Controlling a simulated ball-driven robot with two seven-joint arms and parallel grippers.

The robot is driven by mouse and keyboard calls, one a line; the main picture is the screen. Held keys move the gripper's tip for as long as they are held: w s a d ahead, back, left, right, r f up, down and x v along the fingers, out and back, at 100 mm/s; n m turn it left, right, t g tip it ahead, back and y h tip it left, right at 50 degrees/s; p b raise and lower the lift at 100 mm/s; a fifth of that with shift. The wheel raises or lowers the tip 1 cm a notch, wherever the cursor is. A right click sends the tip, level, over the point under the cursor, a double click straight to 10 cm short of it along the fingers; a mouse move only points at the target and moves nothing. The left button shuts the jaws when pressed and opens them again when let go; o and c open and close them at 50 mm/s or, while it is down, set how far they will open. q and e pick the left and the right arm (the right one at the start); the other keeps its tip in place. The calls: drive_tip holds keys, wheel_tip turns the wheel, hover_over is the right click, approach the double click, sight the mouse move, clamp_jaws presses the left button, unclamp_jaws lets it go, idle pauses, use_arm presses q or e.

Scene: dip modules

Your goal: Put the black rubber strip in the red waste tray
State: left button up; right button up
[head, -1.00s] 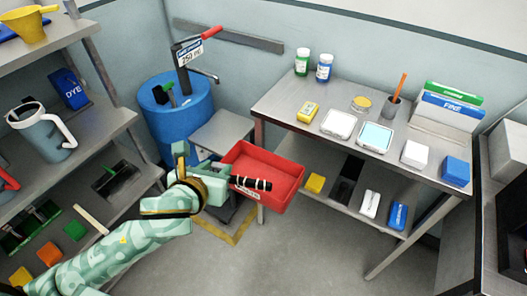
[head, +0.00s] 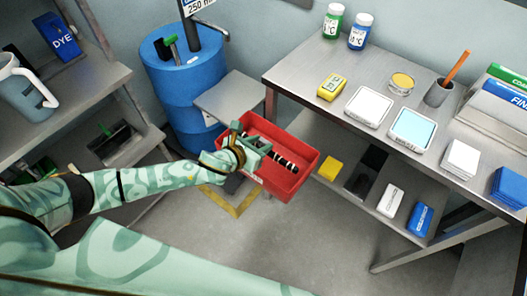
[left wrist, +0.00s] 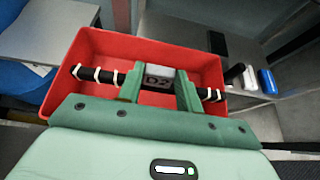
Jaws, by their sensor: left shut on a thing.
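The black rubber strip (head: 285,163) has pale bands and a grey middle piece marked with a number. My left gripper (head: 258,147) is shut on that middle piece, with strip showing on both sides of the fingers in the left wrist view (left wrist: 100,75). The red waste tray (head: 298,144) is open-topped, and the gripper and strip are over its opening. The tray also fills the middle of the left wrist view (left wrist: 112,45). I cannot tell whether the strip touches the tray floor. My right gripper is not in view.
A blue drum (head: 185,90) stands behind the tray, beside a small grey stand (head: 230,98). A workbench (head: 310,75) with jars, trays and boxes is to the right, with a lower shelf holding small blocks. Shelving (head: 95,85) is at the left.

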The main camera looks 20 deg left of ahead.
use_arm(q)
drive_tip(key=shift+w+f+b, duration=0.45)
drive_tip(key=shift+w+f, duration=0.4)
drive_tip(key=shift+f, duration=0.25)
drive_tip(key=f, duration=0.1)
drive_tip(key=f+b, duration=0.2)
drive_tip(key=shift+w+d+f, duration=0.1)
drive_tip(key=shift+w+f, duration=0.2)
drive_tip(key=shift+f, duration=0.1)
drive_tip(key=shift+r, duration=0.1)
drive_tip(key=shift+f+b, duration=0.45)
drive_tip(key=shift+f, duration=0.15)
drive_tip(key=o, duration=1.2)
drive_tip(key=shift+o, duration=0.2)
drive_tip(key=shift+r, duration=0.15)
